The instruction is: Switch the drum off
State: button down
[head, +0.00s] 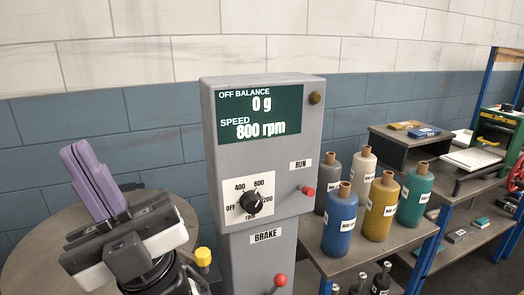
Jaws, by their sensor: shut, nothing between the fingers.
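A grey control post (215,130) stands in the middle of the head view. Its green display (258,113) reads OFF BALANCE 0 g and SPEED 800 rpm. Below is a black rotary knob (251,203) on a white dial marked OFF, 400, 800 and 1200; its pointer seems to face 800. A red-tipped RUN control (307,190) is on the right, and a red-balled BRAKE lever (279,281) is lower down. My gripper (74,151), with purple fingers, is shut and empty at the left, apart from the dial, fingers pointing up. I cannot clearly identify the drum.
A round brown surface (28,262) lies behind my gripper. A yellow cap (203,256) is between my arm and the post. A bench at the right holds several dye bottles, including a blue one (340,222). A shelf rack (490,135) stands farther right.

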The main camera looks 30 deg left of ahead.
aim_at(306, 191)
jog(key=j+z, duration=0.75)
jog(key=k+j+z, duration=0.15)
jog(key=j+z, duration=0.2)
